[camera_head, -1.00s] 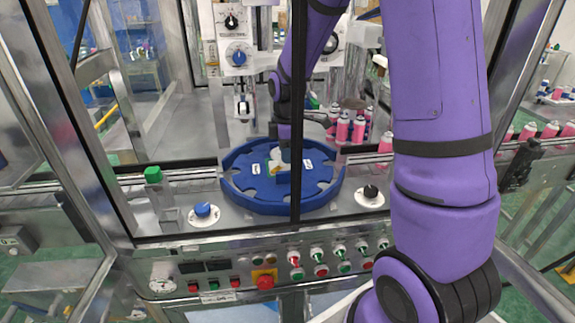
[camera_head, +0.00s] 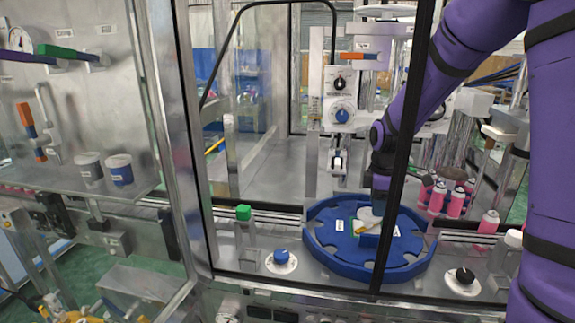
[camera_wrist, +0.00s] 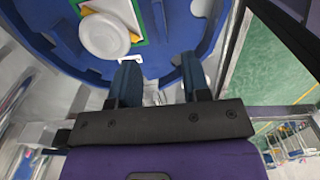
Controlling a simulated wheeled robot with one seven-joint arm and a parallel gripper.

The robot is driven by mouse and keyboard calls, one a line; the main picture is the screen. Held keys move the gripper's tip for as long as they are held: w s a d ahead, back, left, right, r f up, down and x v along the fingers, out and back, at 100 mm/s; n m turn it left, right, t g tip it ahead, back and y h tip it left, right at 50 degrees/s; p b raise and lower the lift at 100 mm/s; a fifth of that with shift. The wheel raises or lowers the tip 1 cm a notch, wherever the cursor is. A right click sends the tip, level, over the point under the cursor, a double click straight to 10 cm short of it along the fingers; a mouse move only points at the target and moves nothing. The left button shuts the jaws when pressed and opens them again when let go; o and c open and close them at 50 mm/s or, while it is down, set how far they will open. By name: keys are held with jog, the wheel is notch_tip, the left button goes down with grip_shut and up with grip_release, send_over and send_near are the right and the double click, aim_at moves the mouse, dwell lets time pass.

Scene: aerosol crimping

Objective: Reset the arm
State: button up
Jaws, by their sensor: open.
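My purple arm reaches in from the right of the head view. My gripper (camera_head: 379,192) points down over the blue rotary table (camera_head: 330,262), partly behind a dark upright post. In the wrist view the two dark blue fingers of my gripper (camera_wrist: 160,85) stand apart with nothing between them, near the blue table's edge (camera_wrist: 190,40). A white round piece (camera_wrist: 104,36) sits on a green and yellow marked part at the table's middle, just beyond the fingertips. It also shows in the head view (camera_head: 368,214).
Several pink cans (camera_head: 455,203) stand right of the table. The dark post (camera_head: 400,150) and metal frame (camera_head: 175,120) bound the machine opening. A blue knob (camera_head: 281,257) and black knob (camera_head: 464,276) are in front. A shelf with two cups (camera_head: 119,170) is at left.

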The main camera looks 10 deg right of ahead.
jog(key=s+a+r+m+t, duration=0.25)
jog(key=s+r+m, duration=0.35)
jog(key=s+r, duration=0.55)
jog(key=s+a+r+m+t, duration=0.1)
jog(key=s+r+m, duration=0.2)
jog(key=s, duration=0.4)
jog(key=s+a+r+m+t, duration=0.1)
jog(key=s+a+r+m, duration=0.1)
jog(key=s+r+m, duration=0.2)
jog(key=s, duration=0.3)
jog(key=shift+t, duration=0.35)
